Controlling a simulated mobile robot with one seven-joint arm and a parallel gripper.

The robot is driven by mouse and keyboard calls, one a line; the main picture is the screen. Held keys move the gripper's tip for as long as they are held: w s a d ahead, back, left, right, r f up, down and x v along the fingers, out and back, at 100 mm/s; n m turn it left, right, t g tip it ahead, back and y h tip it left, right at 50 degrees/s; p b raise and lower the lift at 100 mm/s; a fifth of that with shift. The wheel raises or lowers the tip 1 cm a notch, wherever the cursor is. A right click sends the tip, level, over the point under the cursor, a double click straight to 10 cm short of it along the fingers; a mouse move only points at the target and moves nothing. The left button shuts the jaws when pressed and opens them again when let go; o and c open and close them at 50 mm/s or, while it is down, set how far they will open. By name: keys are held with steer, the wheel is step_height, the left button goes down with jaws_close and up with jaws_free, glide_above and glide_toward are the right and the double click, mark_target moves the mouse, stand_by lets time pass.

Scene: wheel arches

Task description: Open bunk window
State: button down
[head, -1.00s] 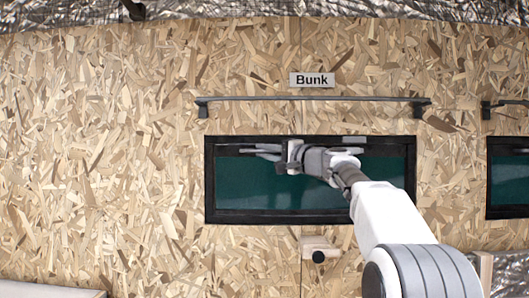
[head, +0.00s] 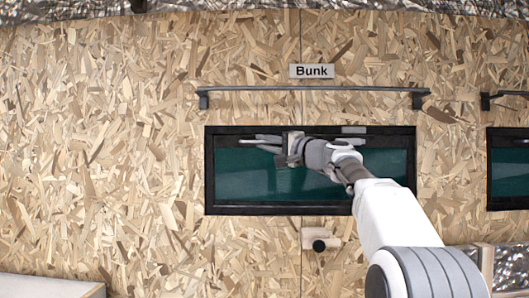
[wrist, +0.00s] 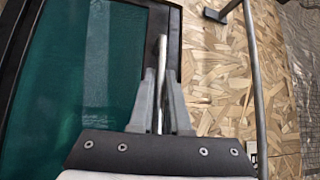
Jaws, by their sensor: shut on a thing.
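The bunk window (head: 262,196) is a dark-framed, teal-glazed panel set in the chipboard wall below a sign reading "Bunk" (head: 311,71). It looks shut or nearly so. A pale metal bar handle (head: 258,140) runs along the upper part of the window. My gripper (head: 288,150) is at this bar, near the window's top middle, and my arm covers the right part of the pane. In the wrist view the bar (wrist: 162,52) runs between the two fingers of my gripper (wrist: 162,95), which are shut on it. The exact contact at the fingertips is partly hidden.
A dark rail (head: 313,101) on brackets runs above the window. A small wooden block with a black knob (head: 319,245) sticks out below it. A second window (head: 508,170) is at the right edge. The wall at left is bare.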

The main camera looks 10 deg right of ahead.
steer(key=s+a+f+n+t+y+b, duration=0.1)
steer(key=s+b, duration=0.5)
steer(key=b, duration=0.8)
step_height(320, 180, down, 3)
steer(key=shift+s+r+n+y, duration=0.1)
steer(key=shift+s+n+y, duration=0.15)
steer(key=shift+n+y, duration=0.6)
steer(key=shift+a+n+h, duration=0.1)
steer(key=shift+n+h, duration=0.15)
steer(key=c, duration=0.9)
jaws_free()
steer(key=shift+b, duration=0.3)
steer(key=b+v, duration=0.8)
steer(key=v, duration=0.9)
steer(key=shift+s+b, duration=0.1)
steer(key=shift+b, duration=0.2)
